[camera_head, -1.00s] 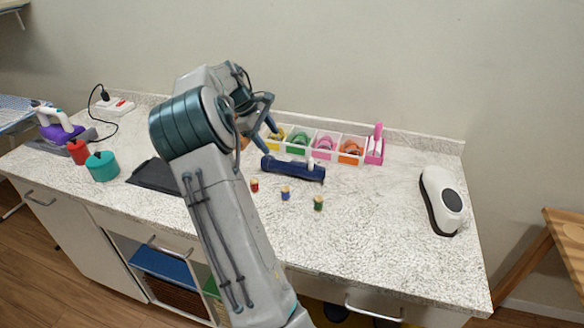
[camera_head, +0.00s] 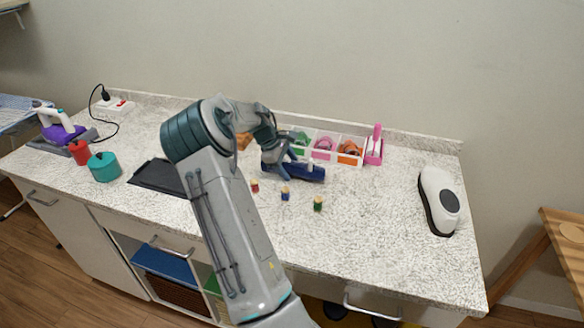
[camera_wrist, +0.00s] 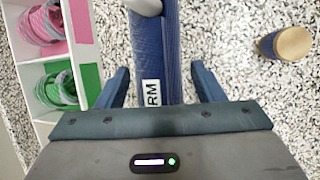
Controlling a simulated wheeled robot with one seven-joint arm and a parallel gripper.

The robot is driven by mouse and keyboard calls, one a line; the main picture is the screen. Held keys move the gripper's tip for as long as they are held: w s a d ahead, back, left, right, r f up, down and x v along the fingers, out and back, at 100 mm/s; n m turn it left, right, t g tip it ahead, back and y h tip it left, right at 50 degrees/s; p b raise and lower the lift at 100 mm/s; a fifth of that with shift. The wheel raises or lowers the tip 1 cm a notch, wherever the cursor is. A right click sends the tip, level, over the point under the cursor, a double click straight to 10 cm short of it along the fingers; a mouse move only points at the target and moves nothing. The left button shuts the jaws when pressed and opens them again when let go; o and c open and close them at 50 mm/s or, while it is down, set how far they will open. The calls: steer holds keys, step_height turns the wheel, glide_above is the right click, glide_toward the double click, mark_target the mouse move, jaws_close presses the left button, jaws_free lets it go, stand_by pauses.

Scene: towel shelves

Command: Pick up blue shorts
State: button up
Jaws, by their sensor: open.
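A long dark blue item (camera_head: 312,173) lies on the counter in front of the row of small bins. In the wrist view this blue item (camera_wrist: 150,55) has a cloth-like surface and a white tag lettered "RM". It is not clearly a pair of shorts. My gripper (camera_head: 276,163) is over the item's left part. In the wrist view my gripper (camera_wrist: 162,82) is open, with one finger on each side of the blue item and a gap to each. The part under the palm is hidden.
The speckled counter (camera_head: 370,220) holds open bins (camera_head: 325,143) of coloured coils close behind the item. Small spools (camera_head: 285,194) stand in front of it. A white device (camera_head: 440,198) is at right; a teal pot (camera_head: 104,167) and dark mat (camera_head: 158,176) are at left.

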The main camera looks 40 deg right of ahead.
steer(key=shift+f, duration=0.1)
stand_by(0.4)
steer(key=c, duration=0.9)
steer(key=shift+r, duration=0.2)
